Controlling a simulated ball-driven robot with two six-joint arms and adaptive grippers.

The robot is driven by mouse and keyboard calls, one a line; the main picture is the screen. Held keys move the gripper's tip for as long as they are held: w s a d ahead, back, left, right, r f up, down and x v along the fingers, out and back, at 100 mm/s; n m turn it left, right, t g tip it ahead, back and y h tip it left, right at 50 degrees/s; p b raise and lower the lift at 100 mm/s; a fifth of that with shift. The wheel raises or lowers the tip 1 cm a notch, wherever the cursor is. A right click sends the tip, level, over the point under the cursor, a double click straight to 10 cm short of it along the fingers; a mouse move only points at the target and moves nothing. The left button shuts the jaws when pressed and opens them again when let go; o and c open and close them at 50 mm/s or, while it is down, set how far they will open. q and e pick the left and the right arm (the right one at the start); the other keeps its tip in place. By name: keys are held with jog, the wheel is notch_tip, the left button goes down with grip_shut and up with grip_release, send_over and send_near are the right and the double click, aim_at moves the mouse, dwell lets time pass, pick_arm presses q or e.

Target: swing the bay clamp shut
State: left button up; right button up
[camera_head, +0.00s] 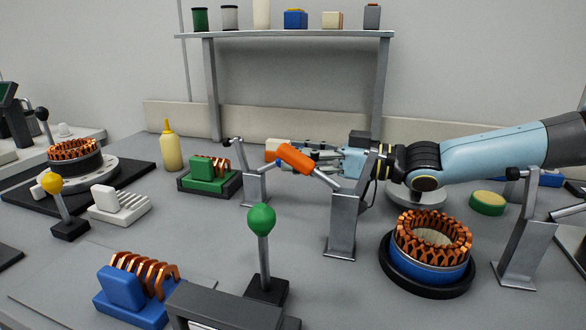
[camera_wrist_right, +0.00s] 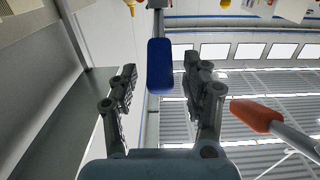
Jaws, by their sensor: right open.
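Several clamps on grey posts stand on the table. The clamp with an orange handle (camera_head: 295,158) has its post (camera_head: 342,222) left of the blue stator housing (camera_head: 428,272), and the handle points up and left. The smaller clamp's post (camera_head: 256,186) stands further left. My right gripper (camera_head: 312,160) is open behind the orange handle, partly hidden by it. In the right wrist view, a blue handle (camera_wrist_right: 160,66) lies between the open fingers (camera_wrist_right: 163,95), with a gap on both sides. The orange handle (camera_wrist_right: 256,116) is outside them on the right. My left gripper is not in view.
Another clamp post (camera_head: 522,240) stands right of the stator. A green-knobbed lever (camera_head: 262,222) and a blue coil block (camera_head: 122,290) are in front. A green coil block (camera_head: 205,175) and a yellow bottle (camera_head: 170,150) are at left. A shelf (camera_head: 290,35) stands behind.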

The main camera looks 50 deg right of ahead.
jog(key=shift+w+a, duration=0.3)
jog(key=shift+w, duration=0.25)
grip_shut()
